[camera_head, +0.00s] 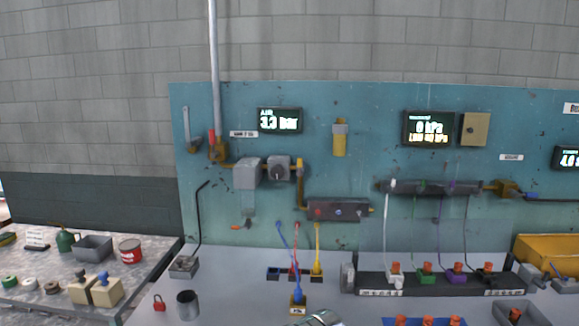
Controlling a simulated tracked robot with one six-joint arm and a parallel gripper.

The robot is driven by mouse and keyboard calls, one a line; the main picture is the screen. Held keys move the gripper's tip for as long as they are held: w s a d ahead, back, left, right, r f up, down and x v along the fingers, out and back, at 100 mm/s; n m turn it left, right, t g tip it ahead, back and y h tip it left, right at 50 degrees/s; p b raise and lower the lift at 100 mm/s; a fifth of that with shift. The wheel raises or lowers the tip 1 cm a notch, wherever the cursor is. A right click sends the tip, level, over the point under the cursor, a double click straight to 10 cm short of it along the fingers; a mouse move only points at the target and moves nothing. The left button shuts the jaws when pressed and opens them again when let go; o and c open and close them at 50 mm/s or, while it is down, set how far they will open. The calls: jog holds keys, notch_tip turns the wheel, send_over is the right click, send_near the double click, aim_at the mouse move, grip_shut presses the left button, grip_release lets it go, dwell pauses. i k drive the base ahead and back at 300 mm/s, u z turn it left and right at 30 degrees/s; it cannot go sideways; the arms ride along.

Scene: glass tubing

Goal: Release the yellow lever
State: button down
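No part stands out clearly as a yellow lever. On the teal panel, a brass-yellow valve (217,151) sits at the foot of the grey vertical pipe, with a small red upright handle. A yellow upright piece (340,138) hangs alone on the panel, and a yellow line (317,240) runs down from the grey manifold (338,210) to a small block. A grey metallic part (318,319) at the bottom edge may be the top of my gripper. Its fingers are cut off, so its opening and anything in it are hidden.
The bench (225,303) in front of the panel holds a blue-and-yellow connector (298,303), a metal cup (187,303), a red padlock (159,302) and a black rack (430,285) with several coloured plugs. A left table carries a grey bin (93,248) and a red can (130,251).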

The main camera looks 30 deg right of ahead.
aim_at(299, 171)
jog(key=u, duration=0.05)
jog(key=i, duration=1)
jog(key=z, duration=0.05)
